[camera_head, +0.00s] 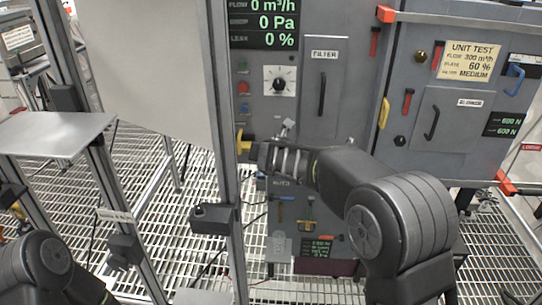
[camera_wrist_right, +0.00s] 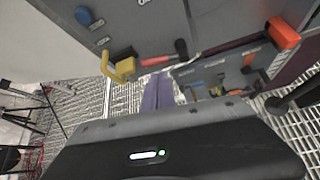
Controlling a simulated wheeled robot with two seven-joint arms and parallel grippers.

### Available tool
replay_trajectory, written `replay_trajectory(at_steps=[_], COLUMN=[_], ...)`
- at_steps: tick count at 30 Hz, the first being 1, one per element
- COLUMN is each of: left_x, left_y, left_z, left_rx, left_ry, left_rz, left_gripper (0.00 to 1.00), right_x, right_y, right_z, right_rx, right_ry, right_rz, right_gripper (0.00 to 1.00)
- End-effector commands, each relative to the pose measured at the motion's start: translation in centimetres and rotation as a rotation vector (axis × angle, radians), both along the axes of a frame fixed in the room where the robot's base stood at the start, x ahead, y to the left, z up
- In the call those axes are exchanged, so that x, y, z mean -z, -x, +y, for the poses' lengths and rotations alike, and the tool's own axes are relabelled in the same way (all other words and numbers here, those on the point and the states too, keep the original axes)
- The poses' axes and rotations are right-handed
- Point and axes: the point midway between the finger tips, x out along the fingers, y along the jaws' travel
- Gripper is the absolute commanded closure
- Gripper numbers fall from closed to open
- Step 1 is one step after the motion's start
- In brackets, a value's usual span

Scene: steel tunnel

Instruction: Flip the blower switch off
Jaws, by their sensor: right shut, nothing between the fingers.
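I cannot read a blower label, so I cannot tell for sure which control is the blower switch. A small pale metal lever (camera_head: 287,126) sticks out of the grey cabinet front just above my right gripper in the head view. In the head view my right wrist hides part of the cabinet front. My left gripper is out of view.
The cabinet has a display (camera_head: 263,24) reading zeros, a white dial (camera_head: 280,80), a red button (camera_head: 243,87) and a filter door (camera_head: 322,85). A yellow hook (camera_wrist_right: 122,66) juts out left of the fingers. A metal post (camera_head: 224,110) stands left of my right gripper.

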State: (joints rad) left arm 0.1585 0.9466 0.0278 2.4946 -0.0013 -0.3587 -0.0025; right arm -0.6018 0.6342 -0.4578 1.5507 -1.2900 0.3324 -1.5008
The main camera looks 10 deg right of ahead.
Motion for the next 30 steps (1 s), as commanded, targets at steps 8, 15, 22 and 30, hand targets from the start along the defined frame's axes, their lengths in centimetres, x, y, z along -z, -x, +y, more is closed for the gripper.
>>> replay_trajectory(at_steps=[8, 15, 22, 30], left_x=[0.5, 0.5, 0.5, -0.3], left_y=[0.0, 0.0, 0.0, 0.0], left_z=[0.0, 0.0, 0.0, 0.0], left_rx=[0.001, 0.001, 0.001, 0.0], left_ry=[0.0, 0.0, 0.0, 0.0], left_rz=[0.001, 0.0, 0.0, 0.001], left_gripper=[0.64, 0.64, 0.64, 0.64], right_x=[-2.5, -2.8, -2.7, 4.1], right_y=[3.7, 4.3, 4.3, 6.4], right_z=[0.4, 0.4, 0.4, 0.8], right_rx=[-0.001, 0.0, 0.001, 0.094], right_ry=[-0.002, 0.0, -0.003, -0.2], right_rz=[-0.002, -0.001, 0.002, 0.131], right_gripper=[1.0, 1.0, 1.0, 1.0])
